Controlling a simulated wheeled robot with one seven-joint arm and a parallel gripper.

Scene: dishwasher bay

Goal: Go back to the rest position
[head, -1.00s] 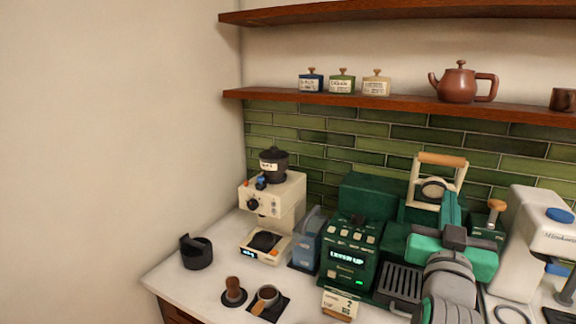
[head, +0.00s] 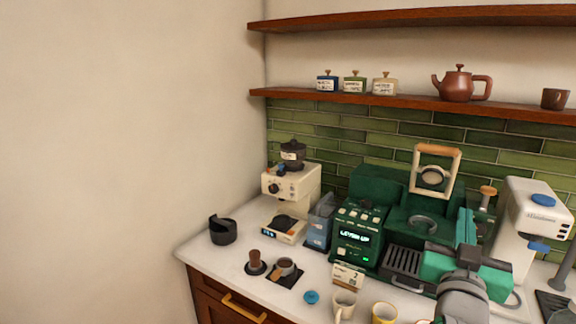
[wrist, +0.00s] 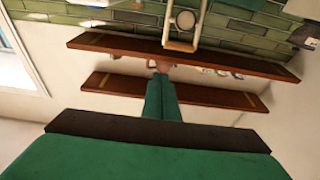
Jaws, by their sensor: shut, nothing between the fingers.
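In the head view my gripper (head: 466,228) is at the lower right, on the end of my green and grey arm, in front of the green coffee machine (head: 358,236). In the wrist view its green fingers (wrist: 162,80) are together with nothing between them. They point toward the wall shelves, and no object touches them there. The machine's display reads "LEVER UP", and its wooden-handled lever (head: 437,150) stands up. My arm hides part of the machine's right side.
A cream grinder (head: 291,184), black knock bin (head: 223,230), tamper (head: 255,260), portafilter (head: 286,267) and cups (head: 384,313) stand on the counter (head: 228,265). A white machine (head: 528,225) is at right. A teapot (head: 461,86) sits on the lower shelf (head: 400,101).

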